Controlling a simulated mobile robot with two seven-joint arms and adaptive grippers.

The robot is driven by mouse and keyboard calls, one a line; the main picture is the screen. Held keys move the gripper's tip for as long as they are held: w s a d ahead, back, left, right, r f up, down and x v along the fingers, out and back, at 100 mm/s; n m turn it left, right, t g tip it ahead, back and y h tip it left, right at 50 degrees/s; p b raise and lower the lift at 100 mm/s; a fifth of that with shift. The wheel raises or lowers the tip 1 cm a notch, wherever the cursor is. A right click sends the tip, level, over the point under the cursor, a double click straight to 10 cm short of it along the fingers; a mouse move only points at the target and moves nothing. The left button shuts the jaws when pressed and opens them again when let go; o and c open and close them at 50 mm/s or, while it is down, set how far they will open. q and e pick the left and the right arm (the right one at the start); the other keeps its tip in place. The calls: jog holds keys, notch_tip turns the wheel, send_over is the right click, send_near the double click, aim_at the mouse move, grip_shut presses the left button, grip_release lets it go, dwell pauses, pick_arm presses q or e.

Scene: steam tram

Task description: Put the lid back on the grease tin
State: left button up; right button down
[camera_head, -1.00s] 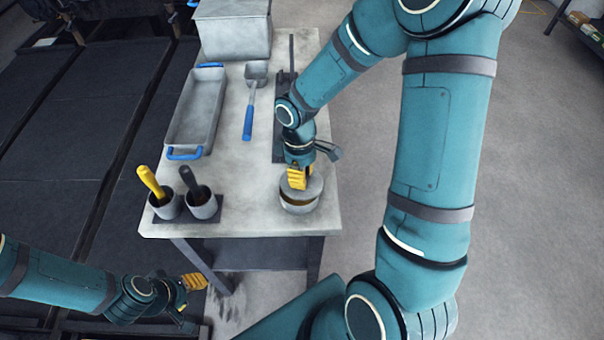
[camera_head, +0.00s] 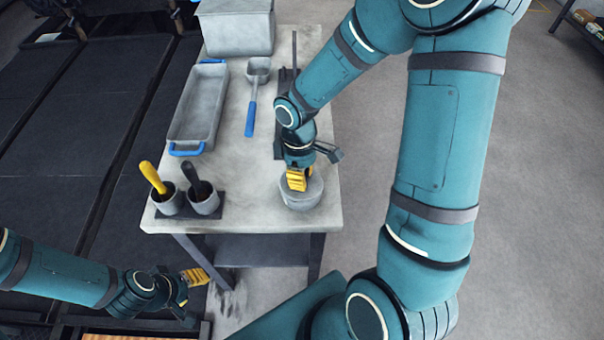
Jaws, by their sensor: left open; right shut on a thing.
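The grease tin (camera_head: 301,203) is a round grey tin standing upright near the front right corner of the table. Its grey lid (camera_head: 315,186) lies over the tin's mouth and looks level, with no gap that I can make out. My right gripper (camera_head: 297,181) points down at the top of the tin, its yellow fingers shut on the lid; the grip itself is partly hidden. My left gripper (camera_head: 196,277) is open and empty, off the table's front left corner and below its top.
Two cups with a yellow-handled tool (camera_head: 152,177) and a black-handled tool (camera_head: 190,174) stand at the table's front left. A grey tray (camera_head: 199,108), a blue-handled ladle (camera_head: 251,118) and a grey box (camera_head: 236,28) lie behind. The table's front middle (camera_head: 245,195) is clear.

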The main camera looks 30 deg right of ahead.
jog(key=shift+c, duration=1.5)
grip_release()
jog(key=shift+r+p, duration=2.95)
jog(key=shift+r, duration=0.6)
grip_shut()
jog(key=shift+f+b, duration=0.5)
jog(key=shift+f, duration=0.15)
